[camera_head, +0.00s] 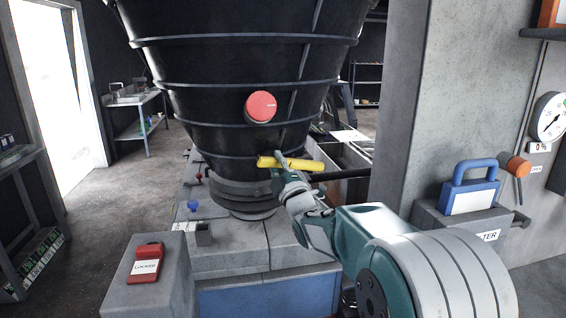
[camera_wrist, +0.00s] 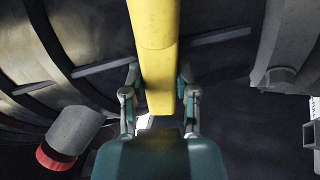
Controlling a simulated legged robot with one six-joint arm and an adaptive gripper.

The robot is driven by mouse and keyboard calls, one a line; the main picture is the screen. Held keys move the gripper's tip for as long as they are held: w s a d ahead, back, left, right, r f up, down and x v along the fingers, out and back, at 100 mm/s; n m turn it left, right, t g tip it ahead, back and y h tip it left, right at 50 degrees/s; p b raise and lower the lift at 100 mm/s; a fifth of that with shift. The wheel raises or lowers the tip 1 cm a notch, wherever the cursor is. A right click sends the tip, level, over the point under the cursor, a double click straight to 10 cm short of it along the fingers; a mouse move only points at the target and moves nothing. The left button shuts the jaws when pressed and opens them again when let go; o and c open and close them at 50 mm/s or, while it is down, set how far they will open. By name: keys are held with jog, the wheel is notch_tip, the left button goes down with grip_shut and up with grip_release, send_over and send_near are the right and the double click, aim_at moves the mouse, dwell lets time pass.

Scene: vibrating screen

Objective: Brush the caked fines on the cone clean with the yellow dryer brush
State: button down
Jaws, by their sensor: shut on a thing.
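The black cone (camera_head: 245,75) with raised ribs fills the upper middle of the head view. Its dark ribbed wall (camera_wrist: 35,50) also shows in the wrist view. My gripper (camera_head: 277,170) is shut on the yellow brush (camera_head: 302,164), which lies crosswise at the lower right of the cone. In the wrist view the brush (camera_wrist: 155,40) runs up between the two fingers of my gripper (camera_wrist: 159,95). Its bristles are not visible, and I cannot tell whether it touches the cone. I cannot make out the caked fines clearly.
A red-capped stub (camera_head: 261,106) sticks out of the cone above the brush. A dark bar (camera_head: 340,174) lies right of my gripper. A concrete pillar (camera_head: 420,100) and a blue-handled box (camera_head: 472,190) stand right. A red lock tag (camera_head: 146,262) lies on a front-left block.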

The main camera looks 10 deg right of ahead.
aim_at(291, 161)
jog(key=shift+s+a, duration=0.1)
jog(key=shift+a, duration=0.3)
jog(key=shift+w+d+r, duration=0.1)
jog(key=shift+w+d, duration=0.15)
jog(key=shift+d, duration=0.85)
jog(key=shift+w+d+r, duration=0.1)
jog(key=shift+w+d, duration=0.1)
jog(key=shift+d, duration=0.9)
jog(key=shift+s+a+f, duration=0.1)
jog(key=shift+s+a, duration=0.1)
jog(key=shift+a, duration=0.9)
jog(key=shift+s+a, duration=0.2)
jog(key=shift+a, duration=0.85)
jog(key=shift+s+f, duration=0.3)
jog(key=shift+s, duration=0.25)
jog(key=shift+s+f, duration=0.25)
jog(key=shift+s, duration=0.3)
jog(key=shift+d+v, duration=0.25)
jog(key=shift+v, duration=1.45)
jog(key=shift+f, duration=0.1)
jog(key=shift+s, duration=0.15)
